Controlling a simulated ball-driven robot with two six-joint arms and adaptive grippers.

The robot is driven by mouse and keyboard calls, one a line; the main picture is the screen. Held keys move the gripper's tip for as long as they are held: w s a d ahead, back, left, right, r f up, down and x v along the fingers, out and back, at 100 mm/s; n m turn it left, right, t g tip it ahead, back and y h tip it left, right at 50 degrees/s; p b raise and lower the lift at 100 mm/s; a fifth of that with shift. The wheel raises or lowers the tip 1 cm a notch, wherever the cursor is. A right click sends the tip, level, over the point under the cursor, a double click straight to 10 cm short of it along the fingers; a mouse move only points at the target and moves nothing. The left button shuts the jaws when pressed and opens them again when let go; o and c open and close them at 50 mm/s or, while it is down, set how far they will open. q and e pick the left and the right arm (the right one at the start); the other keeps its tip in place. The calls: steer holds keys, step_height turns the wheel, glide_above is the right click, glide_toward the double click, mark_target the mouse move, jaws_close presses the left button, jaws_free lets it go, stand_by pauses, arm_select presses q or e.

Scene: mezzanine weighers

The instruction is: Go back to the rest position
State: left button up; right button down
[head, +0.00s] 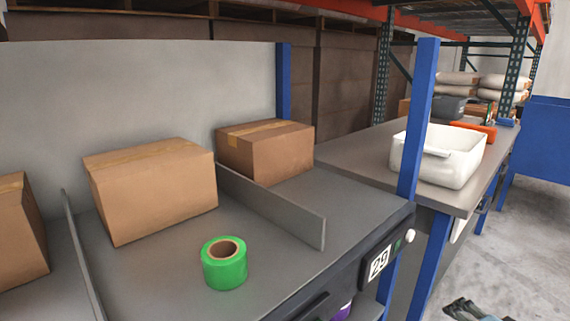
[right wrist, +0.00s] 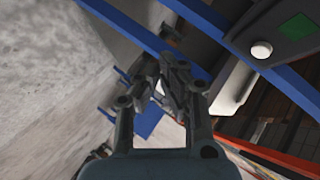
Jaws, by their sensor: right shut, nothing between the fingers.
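My right gripper (head: 464,308) shows only in part at the bottom right edge of the head view, over the grey floor and apart from the bench. In the right wrist view its dark fingers (right wrist: 172,75) are together with nothing between them. Below them are floor and blue frame posts. My left gripper is not in view.
A green tape roll (head: 225,264) stands on the grey weigher shelf, with cardboard boxes (head: 152,190) behind it. A thin divider (head: 272,206) and a blue post (head: 418,120) rise at its right. A white bin (head: 437,157) sits on the side table. Floor (head: 530,240) at right is clear.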

steer(key=s+a+f+n+g, duration=0.25)
steer(key=s+f+g, duration=0.35)
steer(key=s+f, duration=1.5)
steer(key=s+a+f+n+g, duration=0.1)
steer(key=s+f+n+g, duration=0.1)
steer(key=s, duration=0.7)
steer(key=s+a+f+n+g, duration=0.1)
steer(key=s+f+n, duration=0.3)
steer(key=s, duration=0.6)
steer(key=s+a+f+n+g, duration=0.2)
steer(key=s+f+n+g, duration=0.1)
steer(key=s, duration=0.6)
steer(key=shift+s+f+n+g, duration=0.35)
steer(key=shift+f+n, duration=0.25)
steer(key=shift+n, duration=0.35)
